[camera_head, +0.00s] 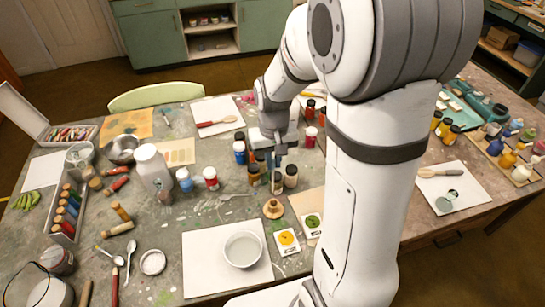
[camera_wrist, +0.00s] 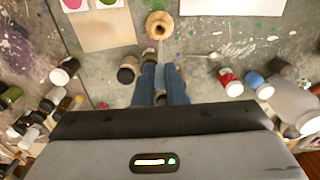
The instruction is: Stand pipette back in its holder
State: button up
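My gripper (camera_wrist: 161,72) shows in the wrist view as two blue fingers with a narrow gap between them. A faint pale streak lies in line with the gap; I cannot tell whether it is a pipette in the grip or a mark on the table. In the head view my gripper (camera_head: 278,156) is low over the table, among small jars. No pipette can be made out clearly.
Dark jars (camera_head: 277,183) stand close to the gripper. A red jar (camera_head: 211,178), a blue jar (camera_head: 184,180) and a white bottle (camera_head: 153,168) stand to the left. A white bowl (camera_head: 242,250) and pigment cards (camera_head: 287,241) lie nearer the front. Some bare table lies left of the wooden piece.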

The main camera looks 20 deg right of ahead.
aim_at(273, 179)
jog(key=shift+f+b, duration=3)
jog(key=shift+f, duration=1.2)
jog(key=o, duration=0.6)
notch_tip(273, 179, up, 8)
jog(key=shift+s+f, duration=0.1)
jog(key=s+r+t, duration=0.1)
jog(key=s, duration=0.3)
jog(key=s+r+t, duration=0.1)
jog(key=s+r, duration=0.1)
jog(key=s, duration=0.3)
jog(key=s+r, duration=0.2)
jog(key=s, duration=0.2)
jog(key=shift+s+d+r+t, duration=0.1)
jog(key=shift+s+t, duration=0.3)
